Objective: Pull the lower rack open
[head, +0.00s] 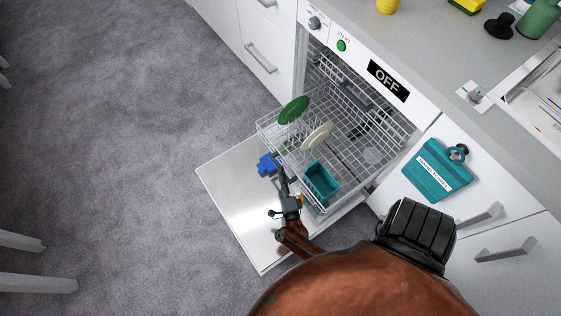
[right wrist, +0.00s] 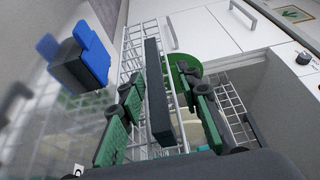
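The lower rack (head: 318,207) is a white wire rack standing well out of the dishwasher over its lowered door. It holds a green plate (head: 294,110), a cream plate (head: 317,136) and a teal basket (head: 321,181). My right gripper (head: 282,182) is at the rack's front side. In the right wrist view, its green-padded fingers (right wrist: 163,122) stand apart on either side of a dark grey bar (right wrist: 157,85) at the rack. Gaps show between the bar and the pads, and I cannot tell whether either touches. My left gripper is out of view.
The lowered white door (head: 235,192) lies under the rack, with a blue fitting (head: 267,164) near my right gripper. A teal towel (head: 437,169) hangs on the cabinet at right. Open grey carpet (head: 130,130) lies to the left.

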